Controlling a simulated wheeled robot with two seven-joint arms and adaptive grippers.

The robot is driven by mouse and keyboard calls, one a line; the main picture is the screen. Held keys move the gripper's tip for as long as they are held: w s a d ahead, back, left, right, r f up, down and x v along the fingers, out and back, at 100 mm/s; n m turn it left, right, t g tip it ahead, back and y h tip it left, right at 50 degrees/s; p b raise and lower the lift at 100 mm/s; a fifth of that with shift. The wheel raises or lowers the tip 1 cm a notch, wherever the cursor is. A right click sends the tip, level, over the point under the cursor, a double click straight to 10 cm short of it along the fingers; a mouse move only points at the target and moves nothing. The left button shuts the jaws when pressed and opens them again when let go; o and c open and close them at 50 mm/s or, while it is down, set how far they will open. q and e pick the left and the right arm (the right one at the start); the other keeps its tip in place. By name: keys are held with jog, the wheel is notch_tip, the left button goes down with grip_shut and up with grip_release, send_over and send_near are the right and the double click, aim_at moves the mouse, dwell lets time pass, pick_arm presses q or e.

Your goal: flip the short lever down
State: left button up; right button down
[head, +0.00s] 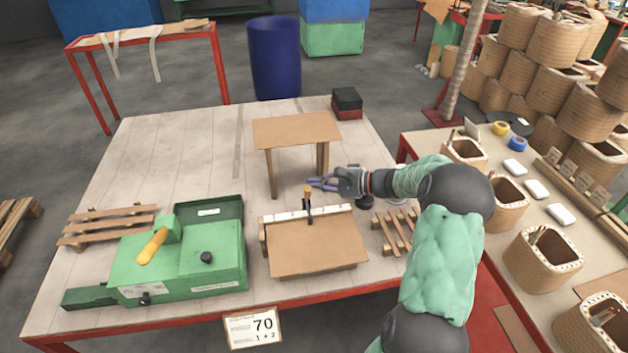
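A short black lever with an orange-brown knob (307,195) stands upright on the pale strip at the back of a brown board fixture (315,250), in the middle of the table. My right gripper (312,184) comes in from the right and points left. Its purplish fingers are slightly apart with nothing seen between them. In the picture they lie just above and right of the knob; I cannot tell whether they touch it. My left gripper is not in view.
A green machine with a yellow handle (152,246) stands left of the fixture. A small brown stand (297,130) is behind it. Wooden slats (395,232) lie at its right. The table's left and back areas are mostly clear.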

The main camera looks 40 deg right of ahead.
jog(key=shift+s+a+f, duration=0.2)
jog(key=shift+s+a, duration=0.05)
jog(key=shift+s, duration=0.1)
dwell(0.5)
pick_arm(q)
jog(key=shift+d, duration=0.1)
pick_arm(e)
jog(key=shift+w, duration=0.1)
